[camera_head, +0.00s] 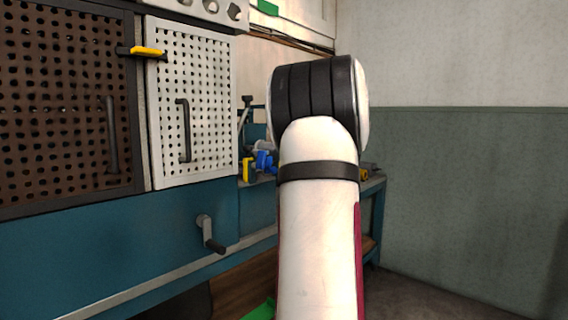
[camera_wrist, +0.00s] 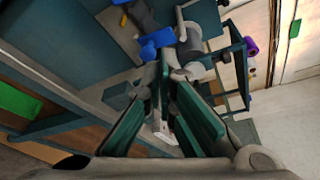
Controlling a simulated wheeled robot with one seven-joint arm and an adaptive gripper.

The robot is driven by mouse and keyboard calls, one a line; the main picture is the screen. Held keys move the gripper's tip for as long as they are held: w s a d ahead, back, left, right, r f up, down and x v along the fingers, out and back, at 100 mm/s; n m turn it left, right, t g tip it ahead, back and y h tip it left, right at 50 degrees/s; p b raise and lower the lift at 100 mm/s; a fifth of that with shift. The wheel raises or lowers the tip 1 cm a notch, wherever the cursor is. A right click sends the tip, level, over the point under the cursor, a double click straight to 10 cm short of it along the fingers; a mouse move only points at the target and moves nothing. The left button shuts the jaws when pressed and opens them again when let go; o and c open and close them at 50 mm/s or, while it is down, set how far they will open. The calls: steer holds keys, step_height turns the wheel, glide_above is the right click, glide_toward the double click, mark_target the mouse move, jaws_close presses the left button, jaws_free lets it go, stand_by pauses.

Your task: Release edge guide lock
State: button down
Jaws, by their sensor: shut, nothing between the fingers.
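My gripper (camera_wrist: 172,76) shows in the wrist view with its two dark green fingers meeting at the tips and nothing between them. Just beyond the tips are a blue part (camera_wrist: 156,43) and a grey cylindrical part (camera_wrist: 190,45) on the machine. I cannot tell whether the fingers touch either one. In the head view, blue parts (camera_head: 265,160) and a yellow part (camera_head: 248,170) sit just left of my arm, which hides my gripper there. No part is clearly marked as the edge guide lock.
Brown (camera_head: 65,100) and white (camera_head: 195,105) perforated guards with upright handles stand at left, a yellow latch (camera_head: 148,51) between their tops. A crank (camera_head: 210,235) sticks out of the teal machine front (camera_head: 150,235). The wall (camera_head: 460,180) at right has open space before it.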

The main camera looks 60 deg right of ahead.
steer(key=v, duration=0.5)
steer(key=shift+s+a+f+p, duration=0.15)
steer(key=shift+s+a+p, duration=0.1)
steer(key=shift+a+p, duration=0.1)
